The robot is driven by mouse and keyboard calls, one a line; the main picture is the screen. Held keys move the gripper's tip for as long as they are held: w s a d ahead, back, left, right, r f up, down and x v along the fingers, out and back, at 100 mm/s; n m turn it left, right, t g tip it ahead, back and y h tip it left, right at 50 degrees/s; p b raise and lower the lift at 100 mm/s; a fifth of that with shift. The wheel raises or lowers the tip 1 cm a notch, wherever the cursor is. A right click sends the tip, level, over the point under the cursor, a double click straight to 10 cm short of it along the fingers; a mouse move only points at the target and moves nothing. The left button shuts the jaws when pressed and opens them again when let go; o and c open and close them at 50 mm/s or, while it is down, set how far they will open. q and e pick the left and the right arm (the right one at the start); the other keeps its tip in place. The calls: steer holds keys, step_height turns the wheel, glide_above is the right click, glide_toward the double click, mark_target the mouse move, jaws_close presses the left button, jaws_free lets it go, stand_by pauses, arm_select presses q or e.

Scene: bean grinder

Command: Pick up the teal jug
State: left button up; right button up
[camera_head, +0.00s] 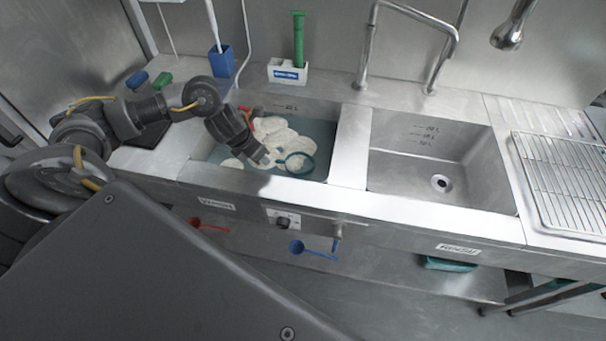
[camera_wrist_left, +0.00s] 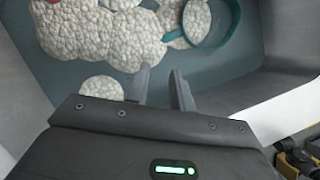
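The teal jug shows as a curved teal rim (camera_head: 311,163) among white foam in the left sink basin. Most of it is hidden by foam and water, so its full shape cannot be told. In the left wrist view the teal rim (camera_wrist_left: 236,24) curves at the top right, beyond my fingertips and apart from them. My left gripper (camera_head: 263,161) is over the basin, to the left of the jug. In the left wrist view its two fingers (camera_wrist_left: 161,82) are apart with nothing between them. My right gripper is in neither view.
White foam (camera_wrist_left: 105,35) floats around the jug, with a red item (camera_head: 246,109) at the back. The steel divider (camera_head: 350,150) and front rim bound the basin. The right basin (camera_head: 420,160) is empty. A wire rack (camera_head: 565,180) lies at right; a green-handled brush (camera_head: 298,40) stands behind.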

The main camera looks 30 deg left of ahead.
mark_target(276, 169)
arm_select(q)
steer(key=x, duration=0.7)
steer(key=shift+w+r+b, duration=0.2)
steer(key=shift+w+b, duration=0.2)
steer(key=shift+x, duration=2.9)
steer(key=shift+a, duration=0.15)
jaws_close()
